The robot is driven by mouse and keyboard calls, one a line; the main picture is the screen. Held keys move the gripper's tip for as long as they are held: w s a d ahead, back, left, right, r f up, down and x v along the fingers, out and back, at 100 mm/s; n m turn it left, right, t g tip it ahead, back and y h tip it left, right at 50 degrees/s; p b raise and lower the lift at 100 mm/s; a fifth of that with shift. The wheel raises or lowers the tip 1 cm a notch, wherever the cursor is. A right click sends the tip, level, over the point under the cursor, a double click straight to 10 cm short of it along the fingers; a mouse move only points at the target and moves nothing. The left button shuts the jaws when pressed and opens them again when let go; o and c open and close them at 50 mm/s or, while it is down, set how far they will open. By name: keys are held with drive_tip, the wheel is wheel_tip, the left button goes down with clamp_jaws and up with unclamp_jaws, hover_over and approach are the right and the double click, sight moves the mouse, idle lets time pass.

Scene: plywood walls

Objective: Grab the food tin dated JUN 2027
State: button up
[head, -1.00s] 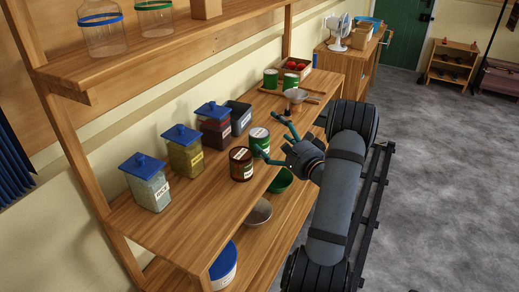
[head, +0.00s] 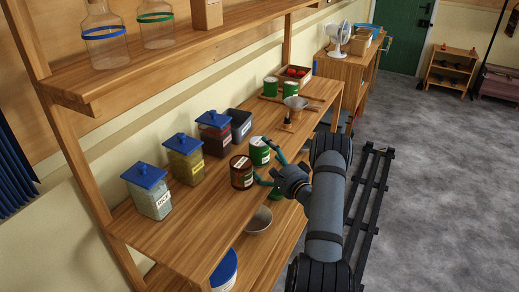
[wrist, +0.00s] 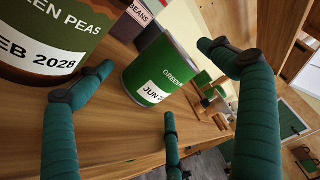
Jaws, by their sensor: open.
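A green tin (head: 260,151) stands upright near the shelf's front edge.
Further back are two more green tins (head: 290,90) and a funnel on a stand (head: 295,103). A metal bowl (head: 259,219) sits on the lower shelf.

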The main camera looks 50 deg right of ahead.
drive_tip(key=x, duration=0.2)
drive_tip(key=shift+w, duration=0.25)
drive_tip(key=c, duration=0.4)
drive_tip(key=shift+s, duration=0.1)
drive_tip(key=c, duration=1.4)
